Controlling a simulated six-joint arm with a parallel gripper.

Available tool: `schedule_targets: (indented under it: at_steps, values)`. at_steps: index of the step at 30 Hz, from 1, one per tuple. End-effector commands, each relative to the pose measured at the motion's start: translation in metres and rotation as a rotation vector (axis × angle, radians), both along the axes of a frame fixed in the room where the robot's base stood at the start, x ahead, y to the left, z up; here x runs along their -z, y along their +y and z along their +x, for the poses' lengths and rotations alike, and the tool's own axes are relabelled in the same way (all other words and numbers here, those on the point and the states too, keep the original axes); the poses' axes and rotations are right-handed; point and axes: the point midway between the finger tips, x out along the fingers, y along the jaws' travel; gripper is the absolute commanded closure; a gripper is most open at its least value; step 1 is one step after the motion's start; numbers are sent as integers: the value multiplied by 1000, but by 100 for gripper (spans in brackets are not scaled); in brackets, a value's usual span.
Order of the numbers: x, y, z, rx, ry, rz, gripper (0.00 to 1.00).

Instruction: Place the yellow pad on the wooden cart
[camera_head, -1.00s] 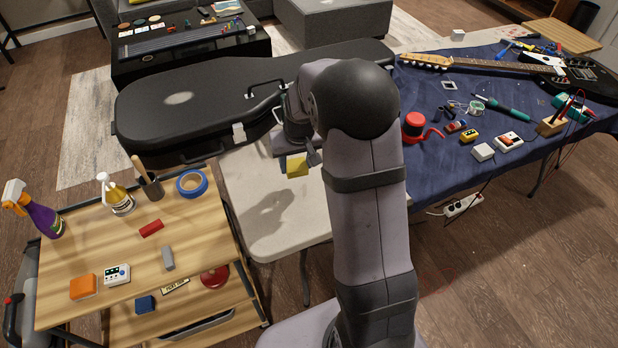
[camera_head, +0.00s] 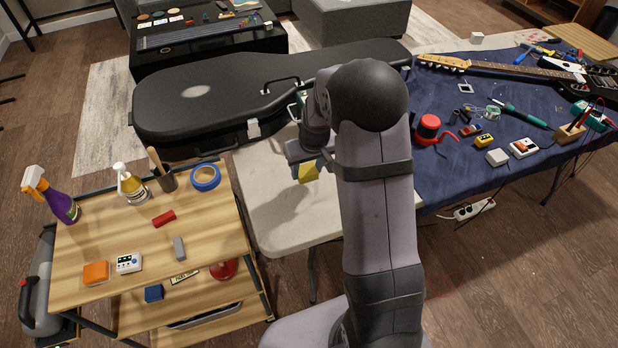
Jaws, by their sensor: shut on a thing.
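My gripper (camera_head: 312,163) is over the beige table (camera_head: 262,192), just left of my upright arm link. It is shut on the yellow pad (camera_head: 308,173), which shows below the jaws. Part of the gripper is hidden behind my arm. The wooden cart (camera_head: 108,236) stands at the left, apart from the pad. Its top has bare wood between the things on it.
On the cart are a blue tape roll (camera_head: 204,177), spray bottle (camera_head: 57,197), pump bottle (camera_head: 131,187), red block (camera_head: 163,217), grey block (camera_head: 179,248) and orange block (camera_head: 95,273). A black guitar case (camera_head: 240,90) lies behind. A blue-covered table (camera_head: 450,180) is at right.

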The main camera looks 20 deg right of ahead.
Motion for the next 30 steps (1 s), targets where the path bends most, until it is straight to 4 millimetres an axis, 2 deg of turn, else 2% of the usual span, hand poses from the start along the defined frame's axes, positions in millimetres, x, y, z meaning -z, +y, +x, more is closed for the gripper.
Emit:
schedule_targets:
  at_steps: [3, 11, 19, 30]
  values:
    - [12, 0, 0, 1, 1, 0, 78]
    - [19, 0, 0, 0, 1, 0, 78]
    - [48, 0, 0, 1, 1, 0, 78]
    - [53, 0, 0, 0, -1, -1, 78]
